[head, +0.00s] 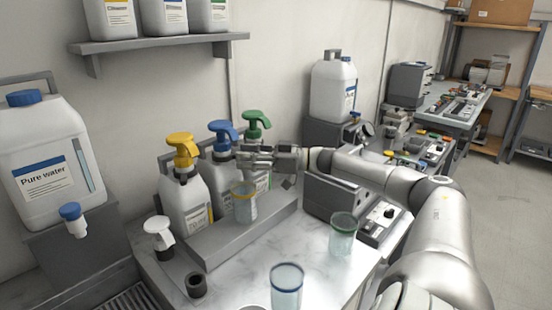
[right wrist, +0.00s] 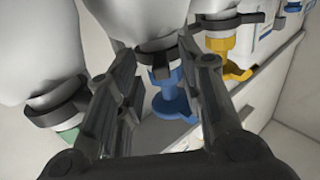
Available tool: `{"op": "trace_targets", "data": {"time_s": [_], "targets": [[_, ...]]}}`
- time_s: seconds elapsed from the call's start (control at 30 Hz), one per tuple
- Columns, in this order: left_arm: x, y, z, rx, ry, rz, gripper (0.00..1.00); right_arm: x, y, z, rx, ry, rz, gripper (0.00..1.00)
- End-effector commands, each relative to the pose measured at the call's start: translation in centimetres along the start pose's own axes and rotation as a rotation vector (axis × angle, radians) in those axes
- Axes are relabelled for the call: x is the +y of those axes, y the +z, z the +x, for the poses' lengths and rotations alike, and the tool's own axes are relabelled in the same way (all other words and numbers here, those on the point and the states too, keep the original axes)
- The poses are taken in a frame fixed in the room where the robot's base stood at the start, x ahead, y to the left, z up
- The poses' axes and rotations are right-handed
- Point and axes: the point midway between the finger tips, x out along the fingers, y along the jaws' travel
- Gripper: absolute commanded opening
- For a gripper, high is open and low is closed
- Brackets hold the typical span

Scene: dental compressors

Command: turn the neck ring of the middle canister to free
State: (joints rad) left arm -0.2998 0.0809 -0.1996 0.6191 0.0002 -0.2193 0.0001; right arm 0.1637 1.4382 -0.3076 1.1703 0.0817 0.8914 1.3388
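The middle canister (head: 219,178) has a blue pump head (head: 222,133) and stands between the yellow-pump and green-pump canisters. Its dark neck ring (right wrist: 156,56), with a side tab, shows in the right wrist view below the white body, which appears upside down there. My right gripper (head: 243,155) reaches in from the right at neck height and partly hides the middle and green-pump canisters. In the right wrist view its two fingers (right wrist: 158,66) are apart, one on each side of the neck ring and blue pump. Whether they touch the ring is unclear. My left gripper is out of view.
The yellow-pump canister (head: 183,195) and green-pump head (head: 255,123) are close on both sides. A yellow-rimmed cup (head: 243,205) stands on the grey step in front. Green-rimmed (head: 343,238) and blue-rimmed (head: 286,287) cups stand on the counter. A wall shelf (head: 150,43) hangs above.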

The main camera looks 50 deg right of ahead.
Motion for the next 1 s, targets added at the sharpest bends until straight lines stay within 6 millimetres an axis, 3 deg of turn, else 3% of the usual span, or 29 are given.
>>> {"op": "trace_targets", "data": {"time_s": [0.73,1.0], "targets": [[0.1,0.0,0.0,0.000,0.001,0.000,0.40,0.0,-0.1,-5.0,-0.005,0.000,-0.004,0.36],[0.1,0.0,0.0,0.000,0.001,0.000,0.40,0.1,-0.2,-7.6,-0.001,0.001,-0.004,0.36]]}}
